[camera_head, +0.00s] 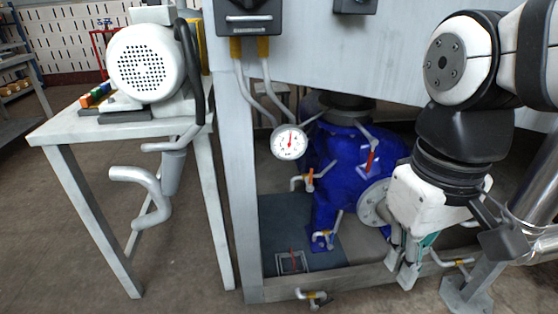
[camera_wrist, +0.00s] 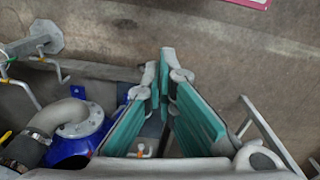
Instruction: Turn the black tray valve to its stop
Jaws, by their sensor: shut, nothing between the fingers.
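A dark, flat tray (camera_head: 283,215) lies on the floor under the steel frame, left of the blue machine. A small valve with a grey lever and orange-yellow fittings (camera_head: 325,236) shows above the tray's right part. I cannot tell for sure that it is the tray valve, nor how far it is turned. My gripper (camera_head: 403,276) hangs low at the right, beside the blue machine's flange, apart from the tray and that valve. Its teal-padded fingers (camera_wrist: 165,72) are shut and empty. In the wrist view, a small orange-tipped fitting (camera_wrist: 141,149) shows partly behind the fingers.
The blue machine (camera_head: 343,165) with its grey flange (camera_head: 374,204) stands left of my gripper. A steel lower rail (camera_head: 375,276) crosses in front. Other valves sit at the frame's front (camera_head: 314,297) and right (camera_head: 455,262). A gauge (camera_head: 289,142) hangs above. Floor in front is clear.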

